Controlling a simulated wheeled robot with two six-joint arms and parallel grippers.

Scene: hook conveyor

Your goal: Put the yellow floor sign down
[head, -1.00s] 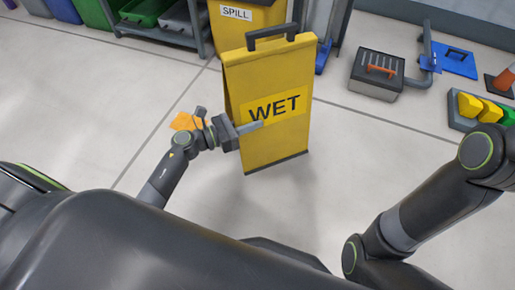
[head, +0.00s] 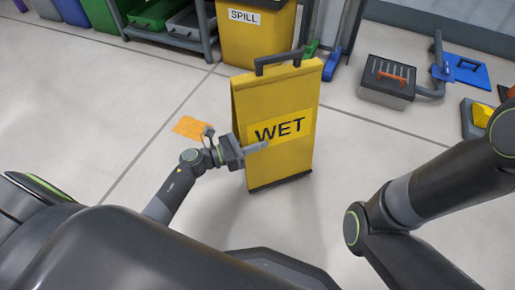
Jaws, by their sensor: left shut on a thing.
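The yellow floor sign (head: 292,98) stands upright in front of me, with a dark carrying handle on top and the word WET on its front panel. My left gripper (head: 254,148) is shut on its left side, near the WET lettering. A grey finger lies across the front panel; the other finger is hidden. The sign's lower edge is close to the floor, but I cannot tell whether it touches. My right arm comes in at the right; its gripper is out of view.
An orange cloth (head: 190,126) lies on the floor left of the sign. Behind stand a yellow SPILL bin (head: 262,42) and a rack with a green bin (head: 152,14).

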